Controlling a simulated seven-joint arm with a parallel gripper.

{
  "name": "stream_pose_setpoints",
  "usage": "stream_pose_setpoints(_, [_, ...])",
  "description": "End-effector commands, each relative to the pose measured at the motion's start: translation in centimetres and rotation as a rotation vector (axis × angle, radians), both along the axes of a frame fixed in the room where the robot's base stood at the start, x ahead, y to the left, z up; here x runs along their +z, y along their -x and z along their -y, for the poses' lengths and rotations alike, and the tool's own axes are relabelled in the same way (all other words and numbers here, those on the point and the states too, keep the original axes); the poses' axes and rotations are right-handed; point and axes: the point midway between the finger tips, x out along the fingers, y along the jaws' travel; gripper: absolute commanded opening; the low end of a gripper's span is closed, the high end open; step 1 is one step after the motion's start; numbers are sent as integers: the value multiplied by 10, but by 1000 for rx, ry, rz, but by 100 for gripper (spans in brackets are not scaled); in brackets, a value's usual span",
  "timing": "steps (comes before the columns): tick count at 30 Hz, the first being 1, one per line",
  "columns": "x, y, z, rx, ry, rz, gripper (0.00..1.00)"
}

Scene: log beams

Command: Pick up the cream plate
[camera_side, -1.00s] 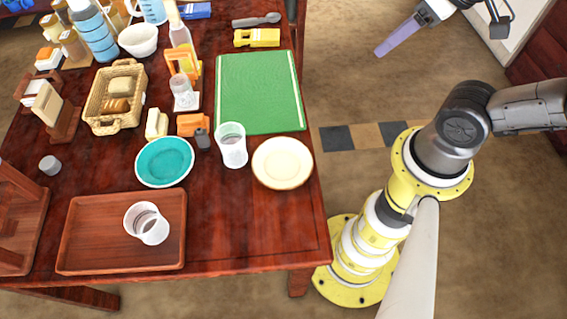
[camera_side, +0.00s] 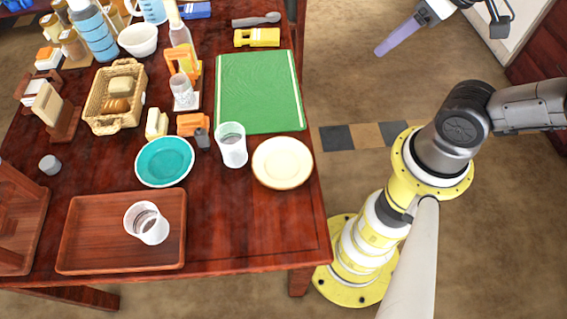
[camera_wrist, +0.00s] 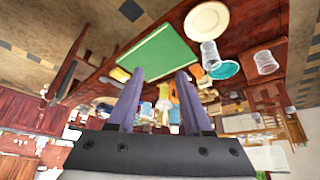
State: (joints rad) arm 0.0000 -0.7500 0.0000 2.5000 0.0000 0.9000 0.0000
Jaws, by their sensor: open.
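The cream plate (camera_side: 283,162) lies flat on the dark red wooden table near its right edge, just below the green cutting board. It looks empty. In the wrist view the plate (camera_wrist: 209,21) shows at the top, far beyond the fingers. My gripper (camera_wrist: 158,78) is open and empty, its two purple fingers apart. In the side view one purple finger (camera_side: 397,38) shows at the upper right, above the floor and clear of the table, well away from the plate.
A clear cup (camera_side: 231,146) stands close to the plate's left side. A teal bowl (camera_side: 164,161) sits further left. The green cutting board (camera_side: 259,92) lies behind the plate. A wooden tray (camera_side: 90,235) holds another clear cup (camera_side: 147,223). The table front right is bare.

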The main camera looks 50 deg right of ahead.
Motion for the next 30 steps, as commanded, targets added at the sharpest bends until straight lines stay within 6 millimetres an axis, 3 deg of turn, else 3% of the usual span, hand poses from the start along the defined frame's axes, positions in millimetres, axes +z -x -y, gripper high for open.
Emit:
stream_pose_setpoints(6, [0, 0, 0, 0, 0, 0, 50])
stream_pose_setpoints(11, [0, 0, 0, 0, 0, 0, 21])
stream_pose_setpoints(21, [-1, 2, -2, -15, -18, -11, 20])
stream_pose_setpoints(26, [0, 5, -28, -65, -173, -62, 20])
stream_pose_setpoints(30, [-17, -1, -63, -184, -404, -262, 20])
